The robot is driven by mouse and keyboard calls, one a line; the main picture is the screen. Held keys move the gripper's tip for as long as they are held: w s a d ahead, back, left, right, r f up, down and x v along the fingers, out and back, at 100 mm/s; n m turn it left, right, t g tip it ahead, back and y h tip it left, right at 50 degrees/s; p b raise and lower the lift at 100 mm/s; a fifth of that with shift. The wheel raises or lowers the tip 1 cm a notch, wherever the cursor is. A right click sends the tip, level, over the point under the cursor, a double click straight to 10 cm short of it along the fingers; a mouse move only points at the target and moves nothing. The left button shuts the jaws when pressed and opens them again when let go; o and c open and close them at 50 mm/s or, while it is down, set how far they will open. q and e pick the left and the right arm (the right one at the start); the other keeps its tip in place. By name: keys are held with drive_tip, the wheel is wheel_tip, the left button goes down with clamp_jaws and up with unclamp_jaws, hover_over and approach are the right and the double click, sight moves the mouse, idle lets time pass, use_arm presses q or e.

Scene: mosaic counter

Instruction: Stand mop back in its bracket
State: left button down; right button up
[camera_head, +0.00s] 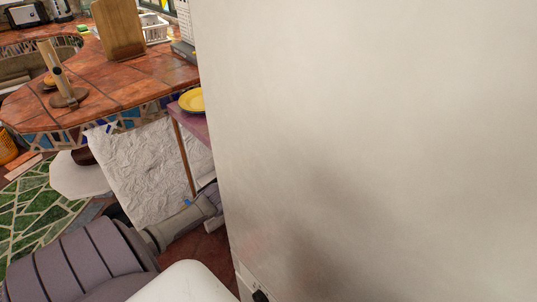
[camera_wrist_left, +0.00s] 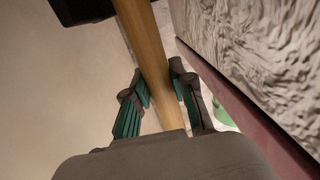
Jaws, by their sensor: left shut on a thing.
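The mop shows only as a length of its round wooden handle (camera_wrist_left: 148,40) in the left wrist view. My left gripper (camera_wrist_left: 158,78) is shut on this handle, with one green-padded finger on each side. The handle runs from the top of the view down past the fingers. The mop's head is out of view. A dark block (camera_wrist_left: 85,8) lies at the top left, close to the handle; I cannot tell if it is the bracket. In the head view my left arm reaches toward the pale panel, and its gripper is not clearly visible there. My right gripper is not in view.
A large pale panel (camera_head: 370,130) fills the right of the head view. A tiled counter (camera_head: 120,80) with a wooden holder (camera_head: 68,95) stands at the left. A yellow plate (camera_head: 192,100) lies on a shelf. Rough white plaster (camera_head: 150,165) is beyond my arm.

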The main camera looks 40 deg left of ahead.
use_arm(q)
drive_tip(key=shift+r, duration=0.15)
drive_tip(key=c, duration=0.9)
unclamp_jaws()
drive_tip(key=s, duration=1.2)
